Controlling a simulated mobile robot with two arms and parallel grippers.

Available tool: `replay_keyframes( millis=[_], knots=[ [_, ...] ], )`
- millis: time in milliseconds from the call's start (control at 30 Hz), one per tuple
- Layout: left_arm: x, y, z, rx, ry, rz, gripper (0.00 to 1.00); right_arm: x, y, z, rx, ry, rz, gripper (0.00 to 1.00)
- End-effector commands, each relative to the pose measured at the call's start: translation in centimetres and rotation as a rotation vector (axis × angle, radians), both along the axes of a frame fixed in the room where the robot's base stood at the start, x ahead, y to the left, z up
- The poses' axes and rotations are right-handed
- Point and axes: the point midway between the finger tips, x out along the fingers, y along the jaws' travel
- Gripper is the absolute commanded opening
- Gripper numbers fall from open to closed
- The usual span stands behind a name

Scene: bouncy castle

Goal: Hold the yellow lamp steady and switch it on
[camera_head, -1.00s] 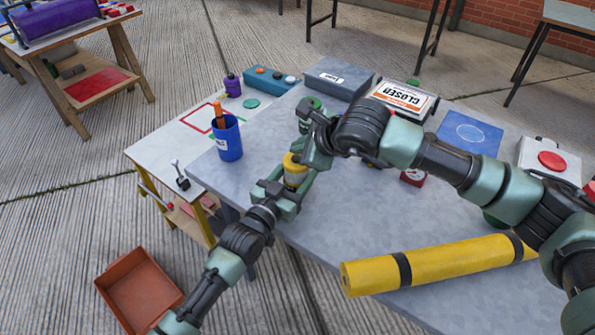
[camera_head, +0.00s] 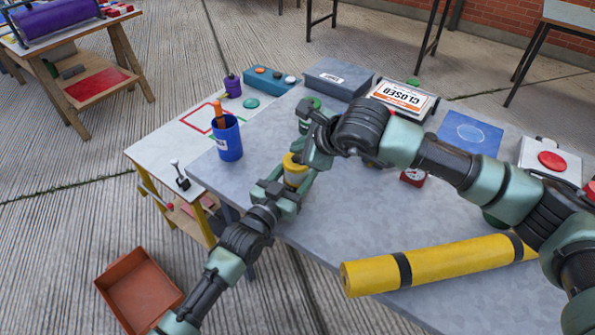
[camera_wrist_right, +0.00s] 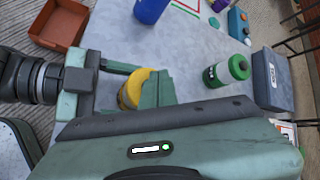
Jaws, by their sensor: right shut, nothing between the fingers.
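The yellow lamp (camera_head: 294,172) stands near the left edge of the grey table, partly hidden by my grippers. It also shows in the right wrist view (camera_wrist_right: 131,92); I see no clear glow on it. My left gripper (camera_head: 288,188) comes in low from the left, with its fingers around the lamp, closed on it as far as I can see. My right gripper (camera_head: 314,158) is shut and empty. Its fingers (camera_wrist_right: 156,90) point down close beside the lamp's upper part; whether they touch it I cannot tell. The lamp's switch is not visible.
A blue cup (camera_head: 228,140) stands left of the lamp. A green bottle (camera_wrist_right: 226,72) is behind my right gripper. A yellow roll (camera_head: 435,264) lies along the table's front.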

Motion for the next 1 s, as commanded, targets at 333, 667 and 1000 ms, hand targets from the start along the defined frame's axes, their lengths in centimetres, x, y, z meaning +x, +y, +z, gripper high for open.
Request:
replay_keyframes(
  millis=[333,667,1000],
  knots=[
    [0.00,0.00,-0.03,0.000,0.001,0.000,0.00,0.00,-0.01,-0.01,0.000,0.000,0.000,0.00],
    [0.00,0.00,-0.03,0.000,0.001,0.000,0.00,-0.02,0.00,-0.52,0.000,0.001,0.001,0.00],
    [0.00,-0.01,-0.02,0.000,0.000,0.000,0.00,-0.02,0.01,-0.90,0.000,0.000,0.000,0.00]
  ],
)
